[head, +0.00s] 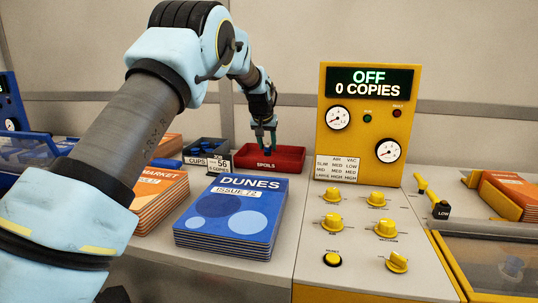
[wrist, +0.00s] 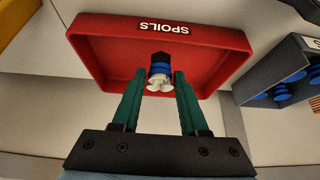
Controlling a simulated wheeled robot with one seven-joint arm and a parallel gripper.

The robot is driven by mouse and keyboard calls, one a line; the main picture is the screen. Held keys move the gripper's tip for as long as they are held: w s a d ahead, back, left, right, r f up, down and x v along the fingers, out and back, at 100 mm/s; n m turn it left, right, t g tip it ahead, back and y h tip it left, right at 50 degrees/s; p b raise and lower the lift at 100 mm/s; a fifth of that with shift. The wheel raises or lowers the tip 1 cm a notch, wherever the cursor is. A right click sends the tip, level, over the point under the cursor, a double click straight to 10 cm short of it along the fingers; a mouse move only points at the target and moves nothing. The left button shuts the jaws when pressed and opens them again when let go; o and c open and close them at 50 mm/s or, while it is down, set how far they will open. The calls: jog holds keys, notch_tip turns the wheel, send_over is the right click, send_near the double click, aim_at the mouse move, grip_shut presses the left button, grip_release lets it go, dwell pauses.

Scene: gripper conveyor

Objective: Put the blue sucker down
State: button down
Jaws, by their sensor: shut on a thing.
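My gripper (wrist: 158,84) is shut on the blue sucker (wrist: 159,69), which sits between the tips of its green fingers. The sucker has a dark end, a blue ribbed middle and a white lobed end towards my wrist. In the wrist view it appears against the floor of the red SPOILS tray (wrist: 212,36); its exact height cannot be told. In the head view my gripper (head: 266,143) points down over the red tray (head: 290,166). The sucker cannot be made out there.
A dark CUPS tray (head: 190,160) with blue suckers stands left of the red tray; it also shows in the wrist view (wrist: 298,92). A DUNES magazine stack (head: 228,235) lies in front. A yellow control panel (head: 345,90) reading OFF stands to the right.

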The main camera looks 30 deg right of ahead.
aim_at(267, 153)
jog(key=shift+f+p, duration=0.5)
jog(key=shift+f, duration=1.7)
jog(key=shift+c, duration=2.2)
grip_release()
jog(key=shift+f, duration=0.1)
jog(key=shift+r, duration=0.2)
jog(key=b+v, duration=0.3)
jog(key=v, duration=0.9)
